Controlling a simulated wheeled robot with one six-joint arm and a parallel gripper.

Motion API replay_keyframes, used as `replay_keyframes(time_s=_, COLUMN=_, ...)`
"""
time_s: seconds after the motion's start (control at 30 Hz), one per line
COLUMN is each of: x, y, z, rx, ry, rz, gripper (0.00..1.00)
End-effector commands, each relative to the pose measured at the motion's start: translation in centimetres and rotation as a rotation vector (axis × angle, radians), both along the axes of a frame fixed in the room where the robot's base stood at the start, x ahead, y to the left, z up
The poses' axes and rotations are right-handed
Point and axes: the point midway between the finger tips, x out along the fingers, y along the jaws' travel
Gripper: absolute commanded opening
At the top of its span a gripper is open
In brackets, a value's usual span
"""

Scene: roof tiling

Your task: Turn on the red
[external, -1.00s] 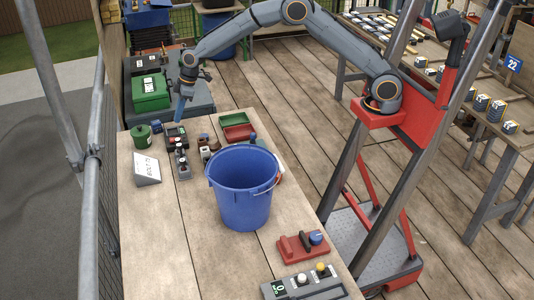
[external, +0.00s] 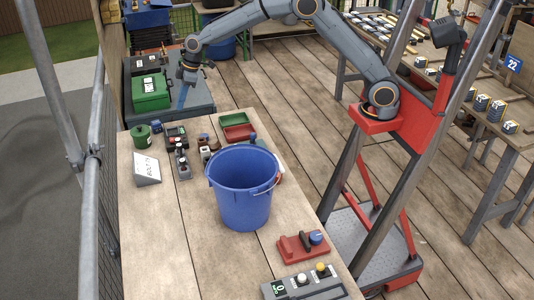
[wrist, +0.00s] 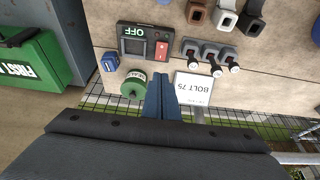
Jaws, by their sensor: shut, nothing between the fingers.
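My gripper (external: 182,99) is shut and empty, its blue fingers pointing down past the far end of the wooden table. In the wrist view the fingers (wrist: 161,96) show between a green tin (wrist: 133,86) and the BOLT 75 sign (wrist: 194,88). A dark box (wrist: 133,47) has a green OFF display and a reddish part (wrist: 161,50) at its right; the fingers are apart from it. The box also shows in the external view (external: 175,136). A red panel (external: 291,250) with a dark lever and a blue knob lies near the front right of the table.
A row of small levers (wrist: 209,56) is beside the dark box. A blue bucket (external: 240,203) stands mid-table. A grey panel (external: 318,292) with white and yellow knobs is at the front. A green first-aid case (external: 150,93) lies beyond the table. The left table front is clear.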

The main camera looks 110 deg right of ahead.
Motion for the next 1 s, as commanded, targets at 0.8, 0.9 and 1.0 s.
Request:
replay_keyframes(time_s=0.8, x=1.6, y=-0.1, z=-1.9, rx=0.001, ry=0.003, rz=0.000, gripper=0.00)
replay_keyframes(time_s=0.9, x=2.2, y=-0.1, z=-3.6, rx=0.002, ry=0.004, rz=0.001, gripper=0.00)
replay_keyframes(time_s=1.0, x=2.9, y=-0.1, z=-5.4, rx=0.001, ry=0.003, rz=0.001, gripper=0.00)
